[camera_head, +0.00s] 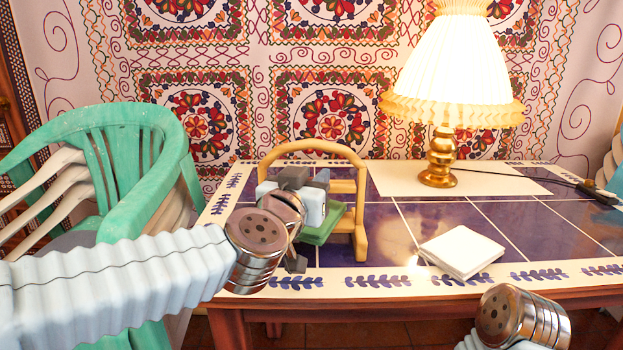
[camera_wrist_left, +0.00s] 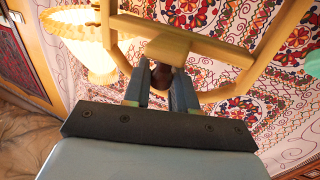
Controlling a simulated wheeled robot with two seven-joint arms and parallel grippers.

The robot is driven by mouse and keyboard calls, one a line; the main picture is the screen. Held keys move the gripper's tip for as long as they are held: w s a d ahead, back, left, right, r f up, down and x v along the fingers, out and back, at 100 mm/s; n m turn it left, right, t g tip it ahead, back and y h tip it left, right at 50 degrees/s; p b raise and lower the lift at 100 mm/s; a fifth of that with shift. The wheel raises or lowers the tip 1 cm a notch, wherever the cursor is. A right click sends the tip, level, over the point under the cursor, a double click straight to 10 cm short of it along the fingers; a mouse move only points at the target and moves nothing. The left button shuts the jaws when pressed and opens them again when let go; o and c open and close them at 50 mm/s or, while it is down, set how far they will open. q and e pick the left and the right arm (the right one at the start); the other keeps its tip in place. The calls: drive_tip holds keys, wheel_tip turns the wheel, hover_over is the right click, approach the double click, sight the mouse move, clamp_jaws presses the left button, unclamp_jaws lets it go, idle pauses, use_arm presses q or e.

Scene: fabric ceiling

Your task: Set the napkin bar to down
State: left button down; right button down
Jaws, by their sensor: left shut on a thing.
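A wooden napkin holder (camera_head: 361,215) with an arched frame stands on the tiled table, left of the middle. Green napkins (camera_head: 324,227) lie in it, partly hidden by my left gripper. My left gripper (camera_head: 318,193) is at the holder's front, covering much of it. In the left wrist view, its fingers (camera_wrist_left: 161,88) close on the dark lower end of the wooden napkin bar (camera_wrist_left: 170,47), which reaches in between the frame's sides. The exact contact is small and partly hidden. My right gripper is out of view; only part of my right arm shows at the lower right.
A white stack of napkins (camera_head: 461,251) lies on the table to the right of the holder. A lit lamp (camera_head: 439,160) stands behind on a white sheet (camera_head: 393,180). Green and white stacked chairs (camera_head: 121,185) stand at the left. The table's right side is mostly free.

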use_arm(q)
wheel_tip(320, 180, down, 5)
drive_tip(key=b, duration=0.2)
drive_tip(key=shift+r+b, duration=0.1)
drive_tip(key=shift+b, duration=0.3)
drive_tip(key=shift+r, duration=0.1)
drive_tip(key=c, duration=1)
unclamp_jaws()
drive_tip(key=shift+c, duration=0.2)
drive_tip(key=shift+s, duration=0.15)
drive_tip(key=p+v, duration=0.2)
drive_tip(key=v, duration=1.1)
drive_tip(key=shift+s+a, duration=0.15)
drive_tip(key=shift+s, duration=0.1)
